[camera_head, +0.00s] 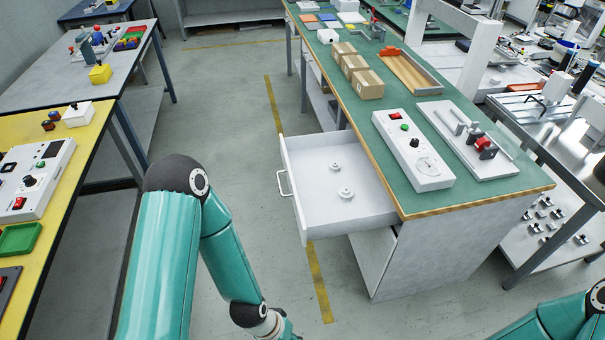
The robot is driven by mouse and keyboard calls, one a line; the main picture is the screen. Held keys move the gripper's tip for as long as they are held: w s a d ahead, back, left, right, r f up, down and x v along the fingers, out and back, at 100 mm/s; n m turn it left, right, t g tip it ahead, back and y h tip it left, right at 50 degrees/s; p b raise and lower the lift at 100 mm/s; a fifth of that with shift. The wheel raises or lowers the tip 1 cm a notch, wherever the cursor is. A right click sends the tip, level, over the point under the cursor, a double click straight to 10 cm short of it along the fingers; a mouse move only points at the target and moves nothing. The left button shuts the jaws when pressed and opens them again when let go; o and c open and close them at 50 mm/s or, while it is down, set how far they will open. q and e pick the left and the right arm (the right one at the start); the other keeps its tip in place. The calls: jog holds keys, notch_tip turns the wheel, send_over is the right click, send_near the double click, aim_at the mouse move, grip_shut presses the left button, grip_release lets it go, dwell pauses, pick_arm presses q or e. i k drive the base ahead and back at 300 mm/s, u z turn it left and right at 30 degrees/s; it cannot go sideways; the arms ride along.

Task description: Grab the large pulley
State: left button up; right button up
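Two small light-grey round parts that look like pulleys lie apart inside an open white drawer (289,180). The nearer one (345,193) looks a little larger and has a raised hub. The farther one (336,167) looks smaller. My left arm comes in from the lower left and bends down to the bottom edge, left of and below the drawer; its gripper is cut off by the frame. My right arm shows only as a piece in the bottom right corner, and its gripper is out of frame.
The drawer is pulled out leftward from the green-topped bench (440,201). A white control box (412,150), a white fixture plate (475,150) and cardboard boxes (365,84) stand on the bench. A yellow table (85,150) is at left. Floor between is clear.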

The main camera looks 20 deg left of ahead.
aim_at(345, 193)
jog(key=u, duration=0.35)
jog(key=i, duration=0.95)
jog(key=u, duration=0.45)
jog(key=k, duration=0.8)
jog(key=u, duration=0.25)
jog(key=i, duration=0.8)
jog(key=z, duration=0.15)
